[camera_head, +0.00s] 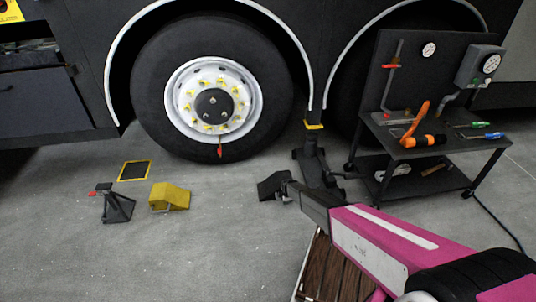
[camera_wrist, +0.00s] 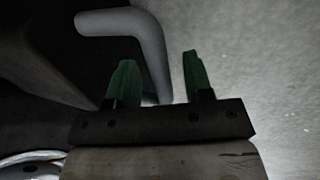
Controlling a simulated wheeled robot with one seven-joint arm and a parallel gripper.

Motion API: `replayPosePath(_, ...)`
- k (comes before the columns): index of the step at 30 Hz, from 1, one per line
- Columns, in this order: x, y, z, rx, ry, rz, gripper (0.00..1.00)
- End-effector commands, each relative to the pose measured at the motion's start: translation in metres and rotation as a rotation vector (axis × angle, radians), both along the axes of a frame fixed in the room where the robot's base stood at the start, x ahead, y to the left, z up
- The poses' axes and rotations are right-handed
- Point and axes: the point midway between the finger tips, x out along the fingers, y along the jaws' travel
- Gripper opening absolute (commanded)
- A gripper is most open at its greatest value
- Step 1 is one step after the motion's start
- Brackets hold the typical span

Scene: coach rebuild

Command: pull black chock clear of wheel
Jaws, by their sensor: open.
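The black chock (camera_head: 270,186) sits on the grey floor in front and to the right of the big wheel (camera_head: 160,100), with some floor showing between them in the head view. My gripper (camera_head: 287,190) is at the chock's right side. In the wrist view, the green fingertips (camera_wrist: 158,78) are apart. A grey bent handle (camera_wrist: 122,20) reaches down between them, beside a dark body that looks like the chock. I cannot tell whether either finger touches the handle. My arm hides part of the floor at the right.
A jack (camera_head: 313,165) stands just behind my gripper. A tool cart (camera_head: 437,150) is at the right. A yellow chock (camera_head: 170,197) and a small black stand (camera_head: 115,206) are at the left. A slatted wooden board (camera_head: 333,272) lies below my arm. The front-left floor is clear.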

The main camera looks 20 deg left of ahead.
Motion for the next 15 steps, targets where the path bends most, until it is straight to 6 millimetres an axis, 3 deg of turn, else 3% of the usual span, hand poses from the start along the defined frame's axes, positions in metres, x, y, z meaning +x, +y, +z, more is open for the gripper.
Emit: replayPosePath(15,-0.010,-0.006,0.034,0.001,-0.001,0.000,0.47)
